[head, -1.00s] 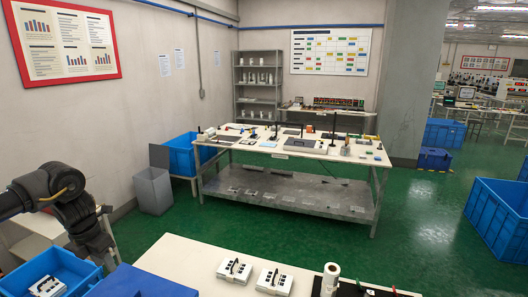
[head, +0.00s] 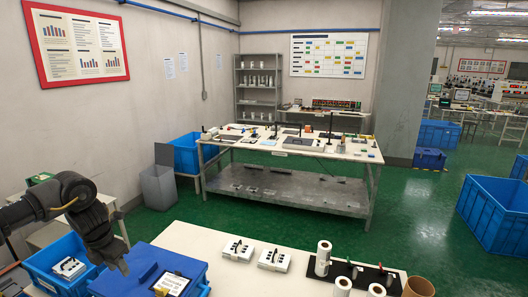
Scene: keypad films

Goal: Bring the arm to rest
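My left arm comes in from the left. Its dark gripper (head: 112,258) points down by the left side of a closed blue box (head: 143,262) with a white label on top. The fingertips are dark and small, so I cannot tell whether they are open or shut, and I see nothing held. My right gripper is out of view. A white keypad (head: 69,268) lies in an open blue crate (head: 42,259) left of the gripper. Two more white keypads (head: 238,250) (head: 274,260) lie on the near white table (head: 205,240).
White rolls (head: 323,251) and a black tray (head: 350,272) sit right of the keypads, with a brown cup (head: 418,287) at the edge. A long workbench (head: 300,150) stands beyond. A grey bin (head: 158,187) is at left. Green floor (head: 410,220) is open between.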

